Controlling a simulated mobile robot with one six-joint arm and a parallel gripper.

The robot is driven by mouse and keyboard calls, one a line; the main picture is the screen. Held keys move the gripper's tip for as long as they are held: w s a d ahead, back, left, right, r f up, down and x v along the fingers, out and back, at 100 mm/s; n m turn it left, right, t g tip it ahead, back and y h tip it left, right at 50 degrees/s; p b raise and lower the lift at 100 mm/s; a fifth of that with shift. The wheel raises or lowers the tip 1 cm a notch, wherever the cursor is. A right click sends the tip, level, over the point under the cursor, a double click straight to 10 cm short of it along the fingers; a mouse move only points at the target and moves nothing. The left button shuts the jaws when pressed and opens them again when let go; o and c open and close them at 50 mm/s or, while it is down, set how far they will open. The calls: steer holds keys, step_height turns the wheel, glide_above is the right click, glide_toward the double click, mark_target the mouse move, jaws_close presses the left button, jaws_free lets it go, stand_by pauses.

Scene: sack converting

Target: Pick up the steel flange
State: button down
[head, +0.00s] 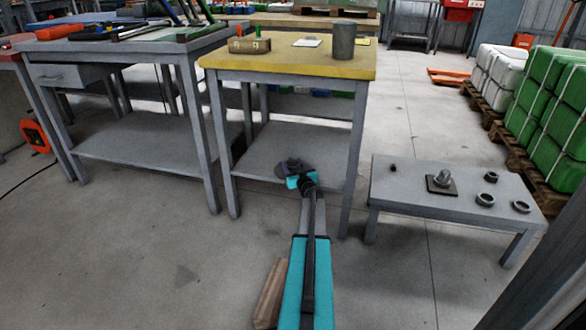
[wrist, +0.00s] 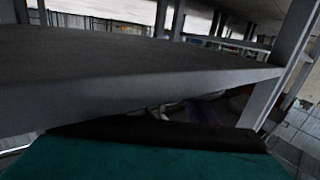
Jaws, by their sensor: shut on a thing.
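My gripper (head: 293,166) is low in the middle of the head view, in front of the yellow-topped table's lower shelf. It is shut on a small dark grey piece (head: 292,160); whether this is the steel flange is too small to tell. On the low grey bench (head: 405,192) at the right, a square dark plate carries a round steel fitting (head: 443,178). Grey rings (head: 485,199) lie to its right, and a small black piece lies at its left. The wrist view shows no clear fingertips or held thing.
The yellow-topped table (head: 290,60) bears a grey cylinder (head: 343,41) and a tan box (head: 249,45). A grey workbench (head: 150,131) with tools stands left. In the wrist view, a grey slab edge (wrist: 180,88) crosses close ahead. Floor between table and low bench is clear.

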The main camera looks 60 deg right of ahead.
steer(key=shift+r, duration=0.25)
steer(key=shift+r+p, duration=1.55)
steer(key=shift+r, duration=0.2)
steer(key=s+a+p, duration=0.3)
steer(key=s, duration=0.4)
steer(key=s+a+r+p, duration=0.1)
steer(key=s+a+p, duration=0.2)
steer(key=s, duration=0.4)
steer(key=shift+s, duration=0.35)
steer(key=shift+r, duration=0.1)
steer(key=shift+w+a, duration=0.1)
